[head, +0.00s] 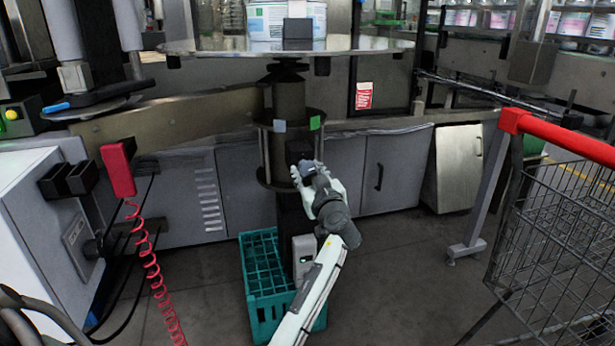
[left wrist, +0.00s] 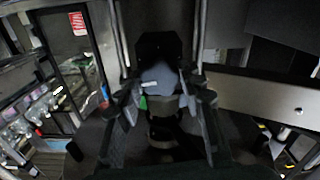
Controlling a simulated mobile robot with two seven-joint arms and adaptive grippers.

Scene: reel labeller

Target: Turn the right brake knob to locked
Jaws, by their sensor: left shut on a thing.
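A dark post (head: 288,100) stands under the round table plate, with a blue-grey tag (head: 279,126) and a green tag (head: 314,122) on its ring. My left gripper (head: 304,170) is at the right side of this post, below the green tag. It is shut on a small blue-grey knob, which shows between the two fingers in the left wrist view (left wrist: 160,78). In the head view the fingers partly cover the knob, and I cannot tell its turn position. The right gripper is out of view.
A teal crate (head: 258,272) stands on the floor below the post. A red-handled wire cart (head: 560,220) is at the right. A red handset (head: 119,168) with a coiled cord hangs at the left. Grey cabinets (head: 398,170) stand behind. The floor between crate and cart is clear.

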